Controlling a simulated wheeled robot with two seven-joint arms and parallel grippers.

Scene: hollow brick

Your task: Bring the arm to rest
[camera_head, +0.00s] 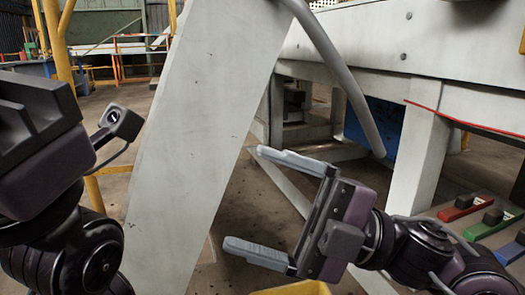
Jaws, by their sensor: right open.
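My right gripper (246,198) is in the middle of the head view, with its arm coming in from the lower right. Its two grey fingers point left and are spread wide, with nothing between them. Part of my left gripper (35,130) shows at the left edge. Its fingers are out of view, so its opening cannot be told. No hollow brick can be made out.
A pale machine frame (410,45) with a leg (418,155) stands at the right. A grey curved pipe (345,75) hangs above my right gripper. Red (462,208), green and blue blocks sit at the right edge. A yellow object's rim (295,288) shows at the bottom.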

